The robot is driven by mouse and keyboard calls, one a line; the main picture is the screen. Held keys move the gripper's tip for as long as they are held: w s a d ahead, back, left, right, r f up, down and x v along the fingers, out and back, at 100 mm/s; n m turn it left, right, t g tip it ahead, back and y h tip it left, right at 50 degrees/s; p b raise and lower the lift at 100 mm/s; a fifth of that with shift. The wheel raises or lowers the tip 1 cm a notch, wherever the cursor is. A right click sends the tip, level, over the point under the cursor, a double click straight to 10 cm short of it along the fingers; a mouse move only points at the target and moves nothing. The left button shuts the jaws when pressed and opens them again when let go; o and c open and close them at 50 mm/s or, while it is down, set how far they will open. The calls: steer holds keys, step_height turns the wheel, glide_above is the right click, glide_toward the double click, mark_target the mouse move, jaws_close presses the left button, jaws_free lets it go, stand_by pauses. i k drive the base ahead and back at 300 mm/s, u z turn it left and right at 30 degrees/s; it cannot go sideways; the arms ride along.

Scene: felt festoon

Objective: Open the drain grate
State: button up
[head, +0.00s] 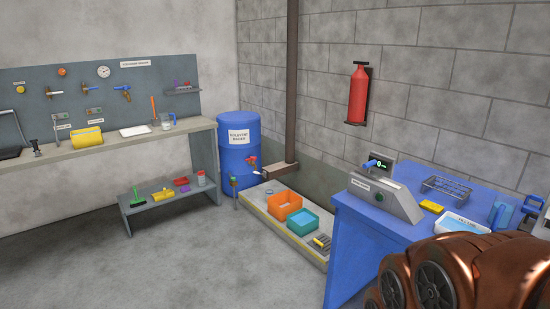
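What looks like the drain grate (322,242) is a small slatted piece with a yellow part. It lies at the near right end of the low pale platform (262,212), close to the blue bench. It is too small to tell whether it is raised or lies flat. My copper-coloured arm fills the lower right corner, in front of the blue bench. My gripper is not in view.
An orange bin (284,205) and a teal bin (303,222) stand on the platform beside the grate. A blue barrel (238,150) stands behind. The blue bench (345,250) bounds the platform on the right. Grey floor (200,260) is clear in front.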

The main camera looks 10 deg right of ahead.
mark_target(325, 241)
steer(key=z, duration=0.2)
steer(key=i, duration=2.35)
steer(key=u, duration=1.15)
steer(key=i, duration=0.55)
steer(key=u, duration=0.5)
